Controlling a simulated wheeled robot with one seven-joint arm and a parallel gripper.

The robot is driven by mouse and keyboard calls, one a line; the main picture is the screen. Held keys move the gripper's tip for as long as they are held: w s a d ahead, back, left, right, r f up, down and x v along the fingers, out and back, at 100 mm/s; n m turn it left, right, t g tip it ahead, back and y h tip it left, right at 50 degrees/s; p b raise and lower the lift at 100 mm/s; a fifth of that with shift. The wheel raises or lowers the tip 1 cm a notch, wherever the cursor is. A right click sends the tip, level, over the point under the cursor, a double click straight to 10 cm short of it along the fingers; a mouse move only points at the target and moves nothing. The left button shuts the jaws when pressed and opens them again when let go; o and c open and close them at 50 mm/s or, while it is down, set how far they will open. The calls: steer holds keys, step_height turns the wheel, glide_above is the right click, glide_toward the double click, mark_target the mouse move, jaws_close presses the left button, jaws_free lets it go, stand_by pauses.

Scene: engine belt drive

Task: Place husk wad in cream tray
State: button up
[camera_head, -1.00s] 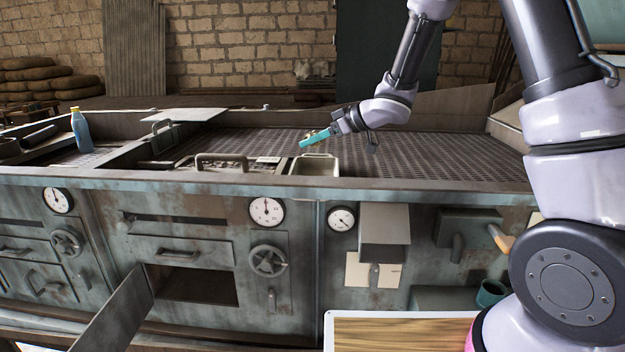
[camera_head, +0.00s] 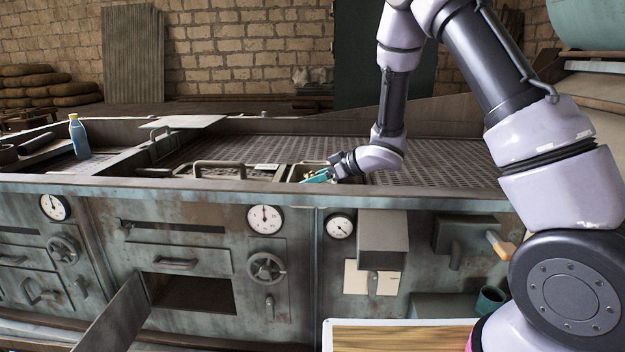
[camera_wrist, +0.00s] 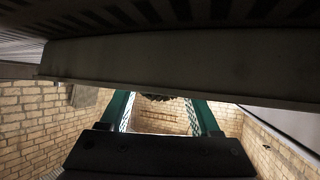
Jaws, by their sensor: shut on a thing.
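The cream tray (camera_head: 291,172) sits at the front edge of the grated bench, in the middle of the head view. My gripper (camera_head: 316,177) is low at the tray, its teal fingers reaching over or into it from the right; the exact depth is unclear. In the wrist view, my gripper (camera_wrist: 160,98) has both teal fingers on either side of a dark, rough lump, which looks like the husk wad (camera_wrist: 155,97). It is mostly hidden behind a pale wall crossing the view. In the head view I cannot make out the wad.
A handled lid (camera_head: 220,170) lies left of the tray. A blue bottle (camera_head: 79,137) stands at the far left. The grating (camera_head: 440,160) to the right is clear. A drawer front or door (camera_head: 118,308) hangs open below.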

steer(key=o, duration=1.3)
steer(key=shift+f, duration=0.1)
